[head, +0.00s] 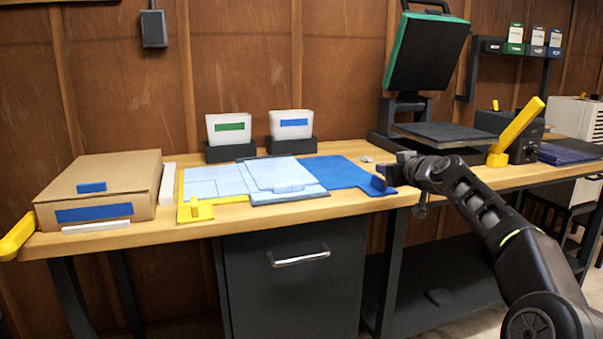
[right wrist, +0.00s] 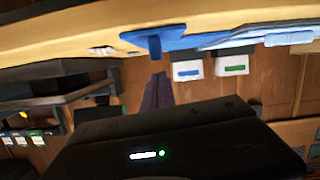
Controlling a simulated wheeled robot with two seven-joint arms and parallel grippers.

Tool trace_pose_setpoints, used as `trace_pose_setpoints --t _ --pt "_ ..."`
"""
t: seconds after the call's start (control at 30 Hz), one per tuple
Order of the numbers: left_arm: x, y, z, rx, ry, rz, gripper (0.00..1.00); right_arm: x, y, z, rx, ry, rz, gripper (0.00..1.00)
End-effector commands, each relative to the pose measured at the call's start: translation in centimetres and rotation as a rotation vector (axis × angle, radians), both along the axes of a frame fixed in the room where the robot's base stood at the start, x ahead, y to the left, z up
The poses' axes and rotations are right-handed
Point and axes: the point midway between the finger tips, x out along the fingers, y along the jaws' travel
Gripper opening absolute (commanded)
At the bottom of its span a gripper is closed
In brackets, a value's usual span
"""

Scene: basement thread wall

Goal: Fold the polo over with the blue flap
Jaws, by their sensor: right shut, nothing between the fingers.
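The light blue polo (head: 232,177) lies flat on a folding board, with a narrower folded-looking part over the grey middle panel (head: 290,198). The blue flap (head: 340,172) lies flat at the board's right side, and its upright blue tab (head: 378,184) stands near the front right corner. The flap (right wrist: 188,42) and tab (right wrist: 155,46) also show in the right wrist view. My right gripper (head: 384,169) is shut and empty, close by the tab; its fingers (right wrist: 158,84) point toward the tab with a small gap visible. My left gripper is out of view.
A yellow flap with a tab (head: 196,211) is at the board's left. A cardboard box (head: 105,180) stands farther left. Two white card holders (head: 230,128) stand behind the board. A heat press (head: 428,60) stands to the right, behind my right arm.

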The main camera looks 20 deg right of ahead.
Motion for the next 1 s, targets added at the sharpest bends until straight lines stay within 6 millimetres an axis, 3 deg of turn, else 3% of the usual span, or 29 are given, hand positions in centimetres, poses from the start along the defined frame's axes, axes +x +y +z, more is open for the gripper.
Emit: trace_pose_setpoints --t 0.4,0.83,1.0 --pt "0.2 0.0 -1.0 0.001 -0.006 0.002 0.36 0.6 -0.6 -1.8 0.129 -0.003 0.0 0.0" --pt "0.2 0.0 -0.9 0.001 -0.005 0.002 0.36 0.6 -0.6 -1.9 0.131 0.001 0.001 0.0" --pt "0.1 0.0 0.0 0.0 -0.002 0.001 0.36 0.6 -0.3 -0.8 0.13 0.0 0.001 0.0"
